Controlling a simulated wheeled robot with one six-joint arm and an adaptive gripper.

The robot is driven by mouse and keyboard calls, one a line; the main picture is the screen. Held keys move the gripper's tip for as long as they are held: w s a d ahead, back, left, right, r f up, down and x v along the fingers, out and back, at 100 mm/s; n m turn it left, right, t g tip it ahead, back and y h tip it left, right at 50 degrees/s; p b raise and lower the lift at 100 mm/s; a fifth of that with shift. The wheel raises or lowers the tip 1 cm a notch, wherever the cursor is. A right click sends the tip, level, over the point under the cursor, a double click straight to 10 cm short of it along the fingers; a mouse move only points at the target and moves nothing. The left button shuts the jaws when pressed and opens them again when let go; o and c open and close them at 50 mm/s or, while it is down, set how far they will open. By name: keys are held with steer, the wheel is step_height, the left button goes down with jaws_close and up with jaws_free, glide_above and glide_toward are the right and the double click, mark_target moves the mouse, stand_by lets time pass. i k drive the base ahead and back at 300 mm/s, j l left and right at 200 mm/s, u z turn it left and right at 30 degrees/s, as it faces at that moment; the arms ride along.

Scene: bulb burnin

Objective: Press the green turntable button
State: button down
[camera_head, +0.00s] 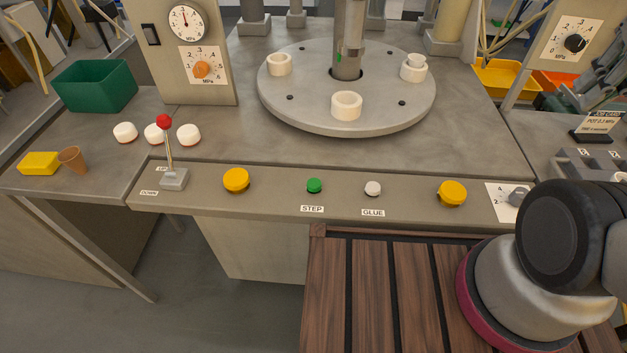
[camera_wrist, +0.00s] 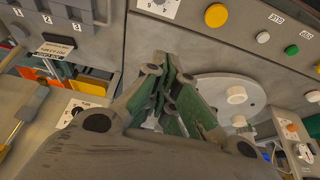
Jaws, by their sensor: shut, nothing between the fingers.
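The green button (camera_head: 314,186) sits on the sloped front panel of the machine, above the label STEP, in the head view. It also shows near the right edge of the wrist view (camera_wrist: 291,50). The grey turntable (camera_head: 392,118) lies behind the panel and carries several white rings. My gripper (camera_wrist: 164,85) shows in the wrist view with its green-padded fingers together and empty. It is apart from the green button, which lies to its right in that view. In the head view my arm is at the lower right and the fingers cannot be made out.
A white button (camera_head: 373,188) labelled GLUE is right of the green one. Yellow buttons (camera_head: 236,180) flank them. A red-knobbed lever (camera_head: 164,122) rises at the panel's left. A dial (camera_head: 518,197) is at its right, near my arm. The space above the green button is clear.

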mark_target(314, 184)
steer(key=k+j+z, duration=0.25)
steer(key=k+j, duration=0.3)
steer(key=k+j+z, duration=0.3)
steer(key=k, duration=0.35)
steer(key=j, duration=0.1)
